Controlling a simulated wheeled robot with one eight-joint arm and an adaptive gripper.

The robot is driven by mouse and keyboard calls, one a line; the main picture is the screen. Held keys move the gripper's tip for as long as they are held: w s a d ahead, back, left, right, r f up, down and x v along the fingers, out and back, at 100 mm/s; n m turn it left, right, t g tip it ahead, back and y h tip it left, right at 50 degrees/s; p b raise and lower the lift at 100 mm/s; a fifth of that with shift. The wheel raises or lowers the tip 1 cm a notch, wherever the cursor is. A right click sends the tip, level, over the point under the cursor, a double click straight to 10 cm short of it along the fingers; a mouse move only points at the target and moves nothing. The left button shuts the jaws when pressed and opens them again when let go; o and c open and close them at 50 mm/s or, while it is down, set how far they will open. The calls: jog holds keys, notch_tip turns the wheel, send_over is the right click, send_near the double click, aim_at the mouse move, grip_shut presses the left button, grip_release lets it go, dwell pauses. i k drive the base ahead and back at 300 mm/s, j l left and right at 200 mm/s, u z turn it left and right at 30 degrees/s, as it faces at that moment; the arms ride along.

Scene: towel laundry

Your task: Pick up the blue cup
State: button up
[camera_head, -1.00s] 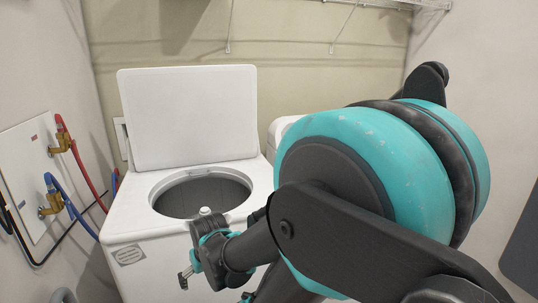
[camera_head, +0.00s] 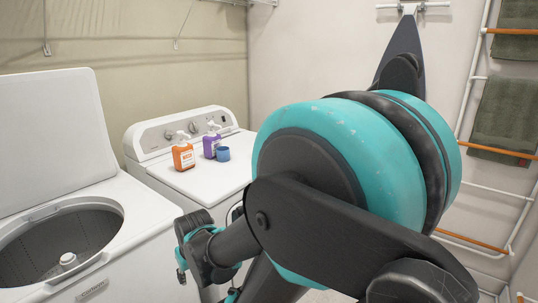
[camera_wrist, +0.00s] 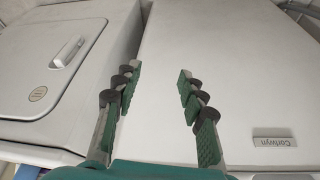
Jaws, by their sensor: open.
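The blue cup (camera_head: 223,154) is small and stands on top of the white dryer (camera_head: 215,180), right of an orange bottle and a purple bottle. My gripper shows low in the head view, below and in front of the dryer top, apart from the cup. In the wrist view my gripper (camera_wrist: 158,90) is open, with nothing between its fingers. The wrist view faces white machine fronts, and the cup is not in it.
The orange bottle (camera_head: 183,156) and purple bottle (camera_head: 211,144) stand close to the cup. The white washer (camera_head: 135,225) is at left with its lid (camera_head: 50,140) raised. A rack with dark towels (camera_head: 505,110) is at right, beside an ironing board (camera_head: 402,50).

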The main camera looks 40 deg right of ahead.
aim_at(223, 152)
jog(key=z, duration=0.75)
